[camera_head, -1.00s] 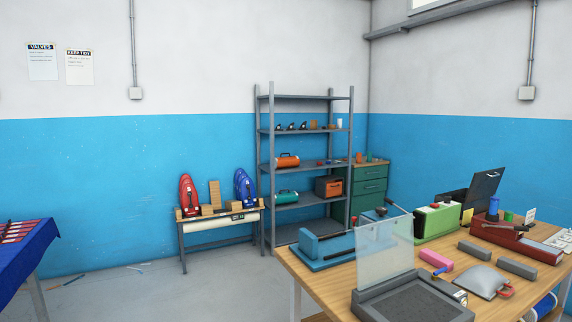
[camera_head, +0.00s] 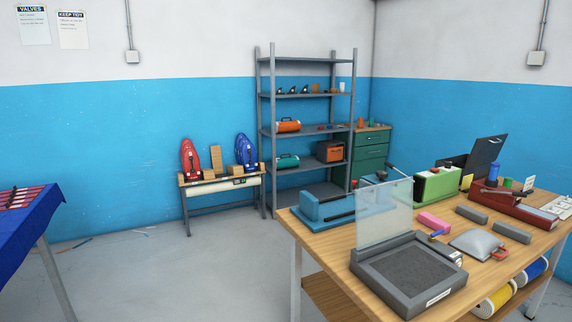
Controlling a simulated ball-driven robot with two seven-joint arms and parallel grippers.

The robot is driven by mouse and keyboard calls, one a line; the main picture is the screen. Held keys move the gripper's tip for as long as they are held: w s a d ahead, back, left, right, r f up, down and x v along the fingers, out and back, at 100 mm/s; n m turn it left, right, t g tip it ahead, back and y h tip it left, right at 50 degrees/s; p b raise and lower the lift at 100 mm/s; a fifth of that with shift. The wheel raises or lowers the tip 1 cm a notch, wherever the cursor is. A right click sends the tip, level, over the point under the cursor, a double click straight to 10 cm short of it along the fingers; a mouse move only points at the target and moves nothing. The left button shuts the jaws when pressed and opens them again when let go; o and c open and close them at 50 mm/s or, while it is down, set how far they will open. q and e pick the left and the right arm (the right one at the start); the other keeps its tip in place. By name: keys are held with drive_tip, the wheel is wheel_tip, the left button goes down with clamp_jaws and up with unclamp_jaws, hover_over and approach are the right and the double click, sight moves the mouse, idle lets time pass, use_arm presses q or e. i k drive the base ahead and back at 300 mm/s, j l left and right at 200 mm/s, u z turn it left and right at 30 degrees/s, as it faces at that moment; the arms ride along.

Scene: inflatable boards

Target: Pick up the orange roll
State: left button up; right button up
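An orange roll (camera_head: 288,126) with a dark carry handle on top lies on a middle shelf of the grey metal rack (camera_head: 272,150) against the back wall, at the shelf's left end. It is across the room, beyond the workbench. A teal roll (camera_head: 287,161) of similar shape lies on the shelf below it. Neither of my grippers shows in the head view.
A wooden workbench (camera_head: 320,249) with tools fills the right front; yellow (camera_head: 494,300) and blue rolls lie on its lower shelf. A blue-draped table (camera_head: 28,222) stands at left. A low bench (camera_head: 222,186) stands left of the rack. Open floor (camera_head: 180,280) lies between.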

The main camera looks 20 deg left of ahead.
sight(281, 126)
drive_tip(key=i+j+u, duration=0.7)
drive_tip(key=i, duration=0.3)
drive_tip(key=i+j+u, duration=0.2)
drive_tip(key=i+u, duration=0.15)
drive_tip(key=i, duration=0.8)
drive_tip(key=i+l+u, duration=0.1)
drive_tip(key=i+u, duration=0.2)
drive_tip(key=i, duration=0.9)
drive_tip(key=i+l+z, duration=0.2)
drive_tip(key=i+z, duration=0.15)
drive_tip(key=i, duration=0.25)
drive_tip(key=i+z, duration=0.35)
drive_tip(key=i, duration=0.25)
drive_tip(key=i+j+z, duration=0.1)
drive_tip(key=i+z, duration=0.25)
drive_tip(key=i, duration=0.25)
drive_tip(key=i+j+z, duration=0.35)
drive_tip(key=i, duration=0.25)
drive_tip(key=i+l, duration=0.05)
